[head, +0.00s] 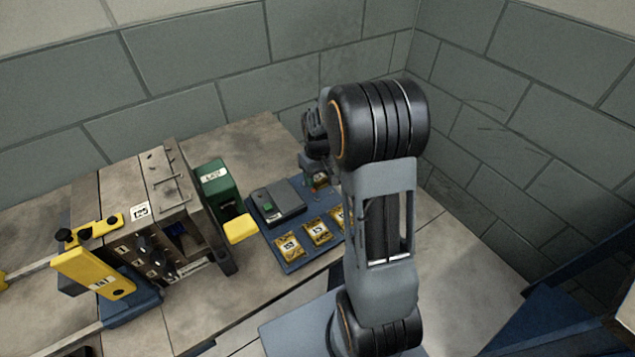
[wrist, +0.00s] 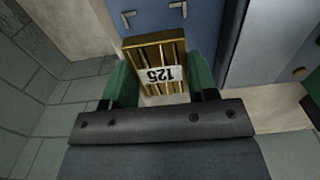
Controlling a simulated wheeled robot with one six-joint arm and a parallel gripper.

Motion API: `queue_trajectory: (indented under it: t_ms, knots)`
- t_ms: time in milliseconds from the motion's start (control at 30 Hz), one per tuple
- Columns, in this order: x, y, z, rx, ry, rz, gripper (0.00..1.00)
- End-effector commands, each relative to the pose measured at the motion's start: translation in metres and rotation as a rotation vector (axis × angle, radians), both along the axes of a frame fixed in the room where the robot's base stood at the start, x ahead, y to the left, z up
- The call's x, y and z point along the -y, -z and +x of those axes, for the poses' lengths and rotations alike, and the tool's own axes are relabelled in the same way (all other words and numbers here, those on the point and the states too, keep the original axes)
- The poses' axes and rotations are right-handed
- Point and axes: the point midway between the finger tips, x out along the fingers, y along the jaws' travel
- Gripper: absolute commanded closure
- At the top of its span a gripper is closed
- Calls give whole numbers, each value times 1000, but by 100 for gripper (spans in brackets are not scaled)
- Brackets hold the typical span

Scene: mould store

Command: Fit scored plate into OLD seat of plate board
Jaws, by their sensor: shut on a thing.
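My gripper (wrist: 154,84) is shut on a brass plate (wrist: 160,54). The plate has long grooves and a white label reading 125 upside down, and sits between the green fingers. The blue plate board (wrist: 153,24) is beyond it, with pale corner marks; I cannot tell if plate and board touch. In the head view my gripper (head: 318,182) is over the board's far right part, partly hidden by my arm. The board (head: 291,262) carries yellow labelled plates (head: 290,246) in a row along its near side. No OLD lettering is readable.
A grey block (head: 278,203) with a green spot stands on the board. Walls (head: 200,60) close off the back. My arm hides the board's right side.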

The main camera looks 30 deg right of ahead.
Motion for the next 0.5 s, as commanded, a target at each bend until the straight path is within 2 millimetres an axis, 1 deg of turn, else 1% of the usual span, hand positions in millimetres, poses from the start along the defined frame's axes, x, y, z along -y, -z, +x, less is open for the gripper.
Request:
queue_trajectory:
  t_ms: [100,200,267,500]
  knots:
    - [0,16,1,-2,0,1,86]
    - [0,28,1,0,0,0,86]
    - [0,30,1,0,0,0,86]
    - [0,30,1,2,0,-1,86]
